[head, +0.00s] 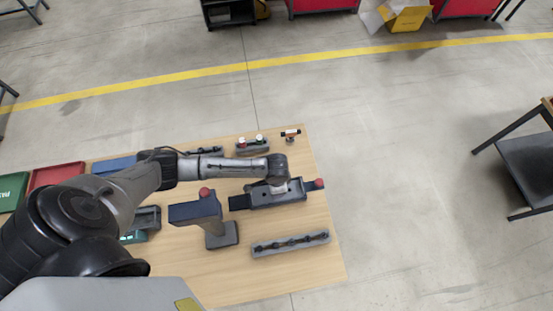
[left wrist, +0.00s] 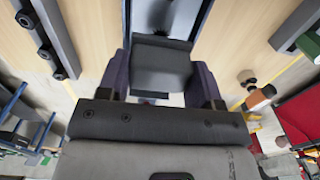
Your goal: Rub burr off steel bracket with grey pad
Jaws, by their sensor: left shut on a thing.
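My left gripper (head: 278,184) is over a dark grey fixture (head: 258,196) with a red knob (head: 319,183) at its right end. In the left wrist view, its two fingers (left wrist: 160,74) are shut on a dark grey block, which looks like the grey pad (left wrist: 160,62). A pale surface shows below the pad between the fingers. I cannot tell whether it is the steel bracket, or whether the pad touches it. The gripper and arm hide part of the fixture in the head view. My right gripper is in neither view.
A blue-grey stand with a red knob (head: 204,191) rises left of the fixture. A grey rack (head: 290,243) lies in front. A small holder (head: 252,146) and a white-and-dark item (head: 290,132) are behind. Red (head: 57,174) and green (head: 12,190) trays are at left. Bare wooden table (head: 270,278) shows in front.

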